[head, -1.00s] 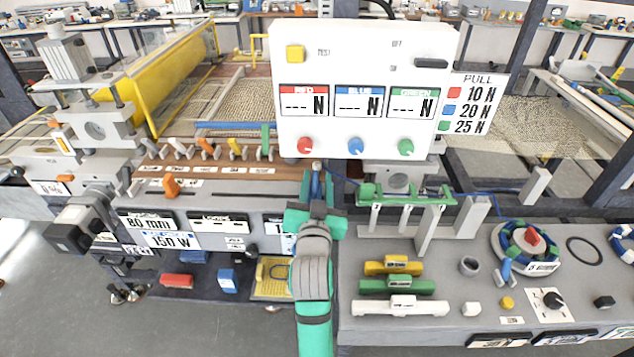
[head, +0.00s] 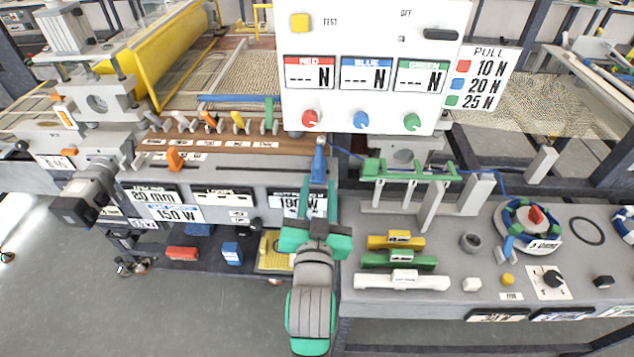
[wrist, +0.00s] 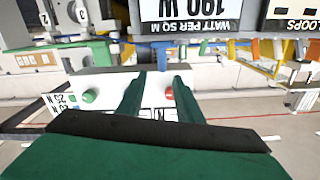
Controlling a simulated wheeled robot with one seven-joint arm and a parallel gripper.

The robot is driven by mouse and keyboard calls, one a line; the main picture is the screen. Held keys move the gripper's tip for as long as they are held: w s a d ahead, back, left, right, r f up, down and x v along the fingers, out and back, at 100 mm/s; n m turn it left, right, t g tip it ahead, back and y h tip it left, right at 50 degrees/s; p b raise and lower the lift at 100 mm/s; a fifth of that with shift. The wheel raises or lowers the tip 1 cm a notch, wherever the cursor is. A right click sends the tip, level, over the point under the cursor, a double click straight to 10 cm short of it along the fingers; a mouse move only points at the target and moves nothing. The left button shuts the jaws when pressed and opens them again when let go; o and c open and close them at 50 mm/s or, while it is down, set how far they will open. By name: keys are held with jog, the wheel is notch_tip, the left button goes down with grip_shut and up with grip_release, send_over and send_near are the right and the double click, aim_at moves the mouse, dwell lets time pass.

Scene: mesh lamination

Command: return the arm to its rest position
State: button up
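My gripper (head: 318,207) is teal and stands in front of the machine's front face in the head view, at the lower middle. Its two dark green fingers (wrist: 160,92) show apart in the wrist view, with nothing between them. The gripper is open and empty. A blue lever (head: 318,163) stands upright just beyond the fingertips in the head view. I cannot tell the exact gap, but the gripper does not appear to hold it.
A white display panel (head: 372,100) with red, blue and green knobs rises above. A low shelf (head: 150,258) holds small blocks. Open floor (head: 130,325) lies at lower left.

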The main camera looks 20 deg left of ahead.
jog(key=shift+d, duration=0.2)
jog(key=s+d+f+m+g+h, duration=0.1)
jog(key=s+d+f+h, duration=0.1)
jog(key=s+d+f, duration=0.5)
jog(key=s+d+f+m+h, duration=0.1)
jog(key=s+f, duration=0.5)
jog(key=f, duration=0.4)
jog(key=s+d+f+h, duration=0.1)
jog(key=s+d+f, duration=0.2)
jog(key=s, duration=0.7)
jog(key=s+d+f+n+g+h, duration=0.1)
jog(key=s+d+f, duration=0.2)
jog(key=s, duration=0.8)
jog(key=shift+d, duration=0.65)
